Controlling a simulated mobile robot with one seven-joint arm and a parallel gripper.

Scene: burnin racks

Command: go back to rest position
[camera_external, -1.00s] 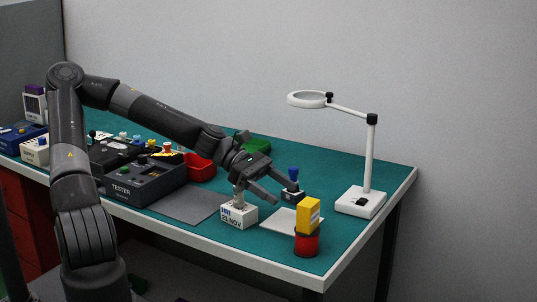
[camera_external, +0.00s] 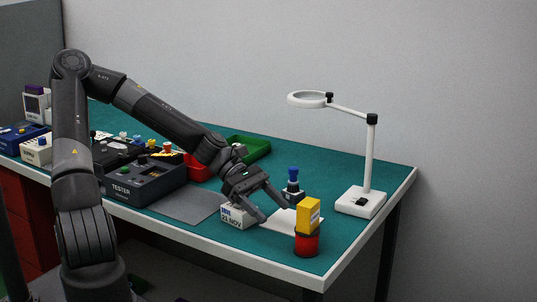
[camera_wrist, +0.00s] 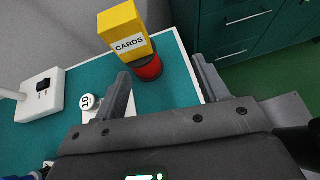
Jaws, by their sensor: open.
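My gripper (camera_external: 275,213) is open and hangs over the right part of the teal bench, with nothing seen between its fingers. It also shows in the wrist view (camera_wrist: 165,85), its two dark fingers apart. In the external view the fingers are just right of a white block marked 23 NOV (camera_external: 234,216), which they partly cover.
A white magnifier lamp (camera_external: 360,200) stands at the right. A blue-topped dark piece (camera_external: 292,185) is behind a white pad (camera_external: 279,222). The tester (camera_external: 143,183), red bin (camera_external: 198,168) and green tray (camera_external: 250,147) lie left of or behind my gripper. The bench edge (camera_external: 345,262) is near.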

